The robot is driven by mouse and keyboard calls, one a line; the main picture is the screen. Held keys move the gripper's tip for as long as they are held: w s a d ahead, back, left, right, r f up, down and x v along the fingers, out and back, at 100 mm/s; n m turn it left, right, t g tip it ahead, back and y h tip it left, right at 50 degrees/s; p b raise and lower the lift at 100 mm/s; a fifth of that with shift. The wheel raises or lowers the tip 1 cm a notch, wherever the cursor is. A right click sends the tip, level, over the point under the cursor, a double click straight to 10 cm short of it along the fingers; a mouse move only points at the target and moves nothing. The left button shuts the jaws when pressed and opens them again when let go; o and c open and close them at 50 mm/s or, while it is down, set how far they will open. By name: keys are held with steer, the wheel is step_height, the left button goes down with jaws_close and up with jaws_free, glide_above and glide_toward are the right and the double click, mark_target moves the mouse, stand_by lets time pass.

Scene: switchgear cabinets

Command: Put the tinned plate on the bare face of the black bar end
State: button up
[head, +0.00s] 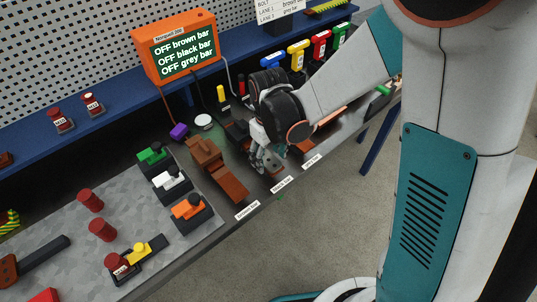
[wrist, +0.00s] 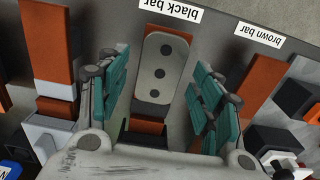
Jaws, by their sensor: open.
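The tinned plate (wrist: 153,60), a grey rounded strip with dark holes in a row, lies flat along the copper bar end (wrist: 163,30) beside the label "black bar" (wrist: 168,10) in the wrist view. Copper shows beyond both of its ends. My gripper (wrist: 161,75) is open, with one green-padded finger on each side of the plate and a gap to it on both sides. In the head view my gripper (head: 266,160) is low over the middle bar end, and it largely hides the plate there.
Neighbouring copper bars stand on both sides, one by the label "brown bar" (wrist: 262,42). The orange display (head: 180,48) reads OFF for the brown, black and grey bars. A grey mat (head: 60,215) with red cylinders and coloured-knob blocks lies at left.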

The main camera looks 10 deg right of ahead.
mark_target(270, 159)
steer(key=shift+r, duration=0.1)
step_height(270, 159, up, 12)
steer(key=p, duration=0.3)
stand_by(0.5)
steer(key=w+d+r+t, duration=0.1)
steer(key=w+d+r, duration=0.1)
steer(key=w+d, duration=0.15)
steer(key=s+d+m+t+b, duration=0.3)
steer(key=s+d, duration=0.2)
steer(key=s, duration=0.3)
steer(key=s+d+r+m+t+b, duration=0.1)
steer(key=s+d+m+t+b, duration=0.2)
steer(key=s, duration=0.5)
steer(key=d+b, duration=0.1)
steer(key=d, duration=0.1)
steer(key=shift+d+r+m, duration=0.2)
steer(key=shift+d+m, duration=0.1)
steer(key=shift+d, duration=0.05)
steer(key=shift+s, duration=0.1)
